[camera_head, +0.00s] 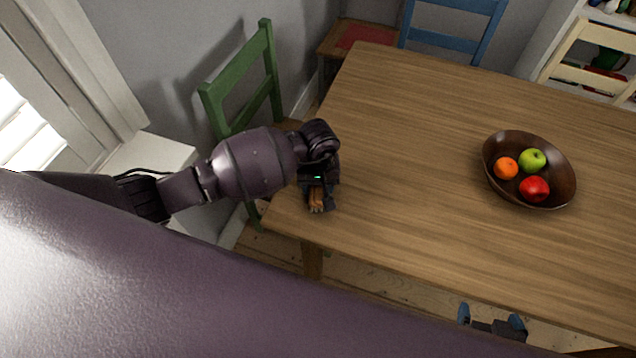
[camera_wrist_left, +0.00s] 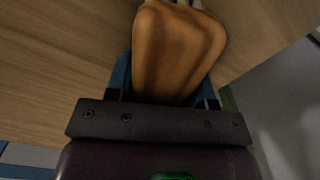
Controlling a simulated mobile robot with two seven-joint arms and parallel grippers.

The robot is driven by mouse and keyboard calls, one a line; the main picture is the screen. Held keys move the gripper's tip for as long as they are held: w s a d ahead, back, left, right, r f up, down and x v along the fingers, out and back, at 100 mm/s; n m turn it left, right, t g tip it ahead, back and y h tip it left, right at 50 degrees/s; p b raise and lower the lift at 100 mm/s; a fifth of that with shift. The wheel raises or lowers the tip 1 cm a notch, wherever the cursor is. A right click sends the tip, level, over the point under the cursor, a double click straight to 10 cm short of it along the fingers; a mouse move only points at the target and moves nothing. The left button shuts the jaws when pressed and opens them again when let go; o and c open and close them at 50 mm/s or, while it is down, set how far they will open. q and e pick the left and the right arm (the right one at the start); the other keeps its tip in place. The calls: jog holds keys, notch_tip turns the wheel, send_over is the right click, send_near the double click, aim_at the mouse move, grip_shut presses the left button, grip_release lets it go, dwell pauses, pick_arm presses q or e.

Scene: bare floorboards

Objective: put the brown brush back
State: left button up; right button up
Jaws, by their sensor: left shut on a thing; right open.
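The brown brush (camera_head: 316,199) is at the near left corner of the wooden table. In the left wrist view its smooth orange-brown body (camera_wrist_left: 178,52) fills the space between the blue fingers, with a small pale part at the top edge. My left gripper (camera_head: 318,203) is shut on it, pointing down over the table corner. I cannot tell whether the brush touches the tabletop. My right gripper (camera_head: 491,318) shows at the bottom of the head view, open and empty, off the table's near edge.
The wooden table (camera_head: 420,130) is mostly clear. A dark bowl (camera_head: 568,190) with an orange, a green apple and a red apple stands on its right. A green chair (camera_head: 243,90) is at the left, a blue chair (camera_head: 450,42) behind, and a cream chair (camera_head: 590,78) at the back right.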

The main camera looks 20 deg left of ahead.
pick_arm(q)
jog(key=shift+f, duration=0.2)
pick_arm(e)
jog(key=shift+f, duration=0.1)
pick_arm(q)
jog(key=o, duration=0.8)
pick_arm(e)
jog(key=shift+w, duration=0.15)
pick_arm(q)
jog(key=shift+o, duration=0.6)
pick_arm(e)
jog(key=shift+w+a+r, duration=0.1)
jog(key=shift+w+r, duration=0.2)
jog(key=shift+r, duration=0.05)
pick_arm(q)
jog(key=shift+r, duration=0.3)
notch_tip(320, 180, up, 11)
jog(key=shift+f, duration=0.15)
pick_arm(e)
jog(key=shift+s+r, duration=0.1)
jog(key=shift+s, duration=0.25)
pick_arm(q)
jog(key=shift+r, duration=0.55)
pick_arm(e)
jog(key=shift+w, duration=0.1)
jog(key=shift+w+r, duration=0.1)
